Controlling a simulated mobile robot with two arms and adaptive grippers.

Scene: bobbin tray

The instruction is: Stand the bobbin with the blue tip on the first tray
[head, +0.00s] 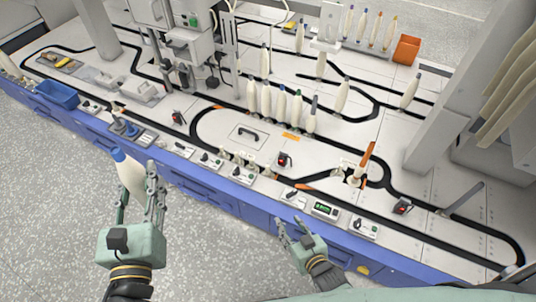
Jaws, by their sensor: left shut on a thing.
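A cream bobbin with a blue tip (128,172) is held upright, slightly tilted, in my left gripper (140,195) in the head view. The fingers are shut around its lower body, in front of the blue bench edge and over the floor. My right gripper (291,224) is open and empty near the bench's front edge. I cannot make out which piece is the first tray. Several bobbins stand in a row along the black track (205,113), and their bases are too small to tell trays apart.
An orange bobbin-like piece (366,158) leans at a white station near the right bend of the track. Switch boxes and a green display (324,209) line the front edge. A blue bin (57,95) is at left, an orange box (406,49) at the back.

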